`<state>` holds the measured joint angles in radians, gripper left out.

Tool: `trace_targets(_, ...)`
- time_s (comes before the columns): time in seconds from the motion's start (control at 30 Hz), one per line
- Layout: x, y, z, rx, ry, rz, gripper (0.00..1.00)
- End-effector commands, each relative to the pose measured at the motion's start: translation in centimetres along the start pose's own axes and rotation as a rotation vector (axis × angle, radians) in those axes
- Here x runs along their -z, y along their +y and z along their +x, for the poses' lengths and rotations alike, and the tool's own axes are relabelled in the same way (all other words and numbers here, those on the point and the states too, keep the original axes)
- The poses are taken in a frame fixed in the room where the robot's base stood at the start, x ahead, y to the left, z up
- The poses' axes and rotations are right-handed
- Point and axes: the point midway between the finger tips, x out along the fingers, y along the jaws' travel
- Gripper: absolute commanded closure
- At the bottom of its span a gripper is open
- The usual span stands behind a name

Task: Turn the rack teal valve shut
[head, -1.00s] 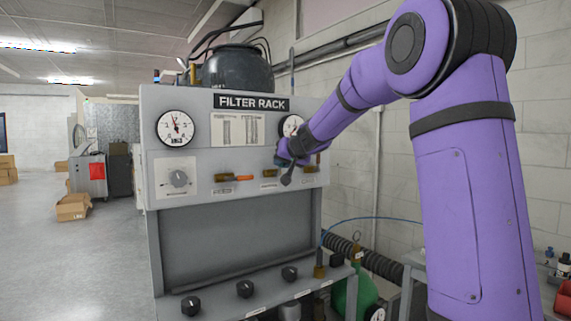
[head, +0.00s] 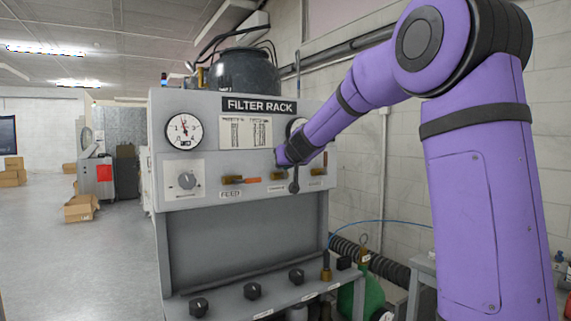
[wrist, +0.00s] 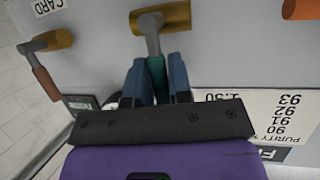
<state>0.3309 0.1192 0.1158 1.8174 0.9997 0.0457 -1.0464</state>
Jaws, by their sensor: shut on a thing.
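The teal valve is the middle one of a row of three on the filter rack. In the wrist view its brass body (wrist: 148,22) sits on the grey panel, and its teal handle (wrist: 157,78) points from the body towards the number placard. My gripper (wrist: 160,82) has its blue fingers on either side of the handle, shut on it. In the head view my gripper (head: 284,158) is at the panel above the valve's brass body (head: 278,176), and my arm hides the handle there.
The feed valve (head: 243,180), with an orange handle, is left of the teal valve. Another brass valve (head: 317,172) is on its right. Black knobs (head: 253,291) line the ledge below.

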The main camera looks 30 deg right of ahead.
Motion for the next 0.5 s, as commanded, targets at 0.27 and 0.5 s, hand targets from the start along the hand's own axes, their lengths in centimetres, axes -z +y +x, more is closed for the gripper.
trace_targets(0.27, -0.19, -0.03, 0.06, 0.001, -0.004, -0.001, 0.62)
trace_targets(0.5, -0.11, -0.02, 0.03, 0.001, -0.002, 0.0, 0.56)
